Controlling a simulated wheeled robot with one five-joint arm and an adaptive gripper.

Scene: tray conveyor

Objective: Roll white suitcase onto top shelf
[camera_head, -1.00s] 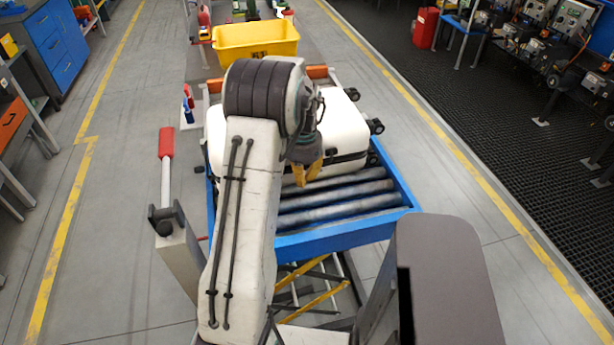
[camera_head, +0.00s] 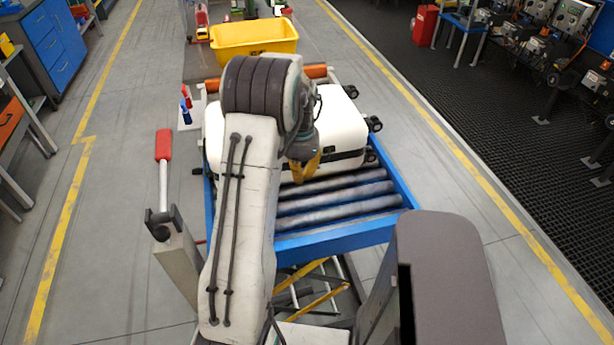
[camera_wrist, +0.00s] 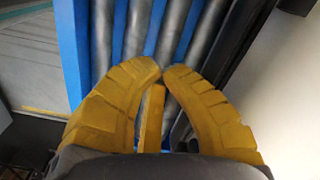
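The white suitcase (camera_head: 342,130) lies flat on the far part of a blue-framed roller table (camera_head: 340,238), with a dark band and dark wheels on its right side. My arm hides its left-middle part. My gripper (camera_head: 306,178) has yellow fingers and is at the suitcase's near side, above the rollers; I cannot tell whether it touches the case. In the wrist view my gripper (camera_wrist: 161,70) has its fingertips together, with nothing visible held. The suitcase (camera_wrist: 285,85) shows pale at the right there, beside the rollers (camera_wrist: 174,35). No surface is clearly recognisable as the top shelf.
An orange roller (camera_head: 314,72) crosses behind the suitcase. A yellow bin (camera_head: 254,39) stands on a surface beyond it. A red-handled lever (camera_head: 163,150) stands left of the table. Blue cabinets (camera_head: 58,40) are far left.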

